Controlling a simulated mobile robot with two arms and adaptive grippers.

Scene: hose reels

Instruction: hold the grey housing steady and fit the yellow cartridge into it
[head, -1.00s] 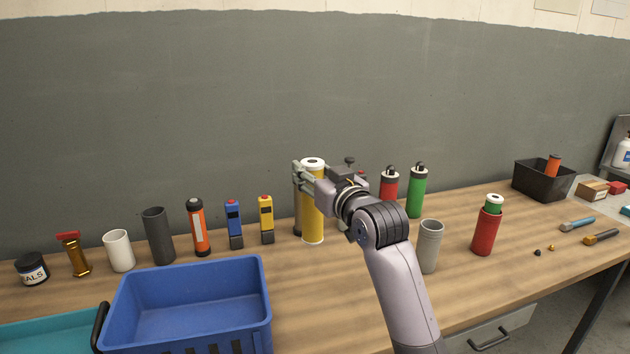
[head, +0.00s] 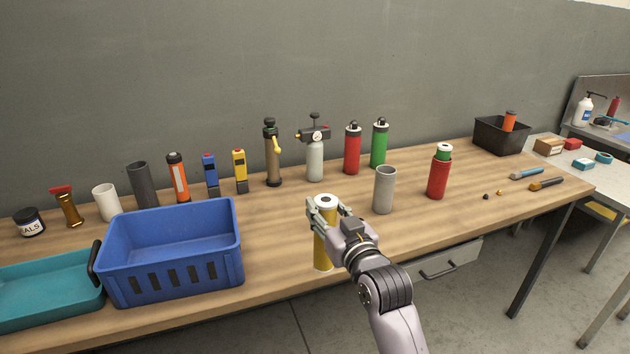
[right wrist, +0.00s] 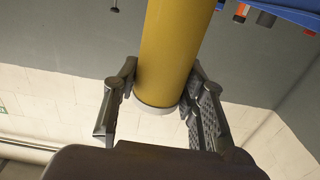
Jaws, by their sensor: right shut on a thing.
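The yellow cartridge (head: 324,248) is upright in my right gripper (head: 325,206), with its white top ring showing above the fingers. In the right wrist view the two fingers (right wrist: 160,98) close around the yellow cartridge (right wrist: 172,50) near its white-rimmed end. In the head view it appears in front of the bench's front part; I cannot tell whether its lower end touches the bench. The grey housing (head: 384,191), an open upright cylinder, stands on the bench just right of and behind the gripper, apart from it. Nothing holds it. My left gripper is not in view.
A blue crate (head: 189,268) and a teal tray (head: 45,290) stand at the left. Behind are a dark grey tube (head: 142,185), a pump (head: 272,155) and a gauge bottle (head: 315,160). A red housing with a green cartridge (head: 438,178) stands right of the grey housing.

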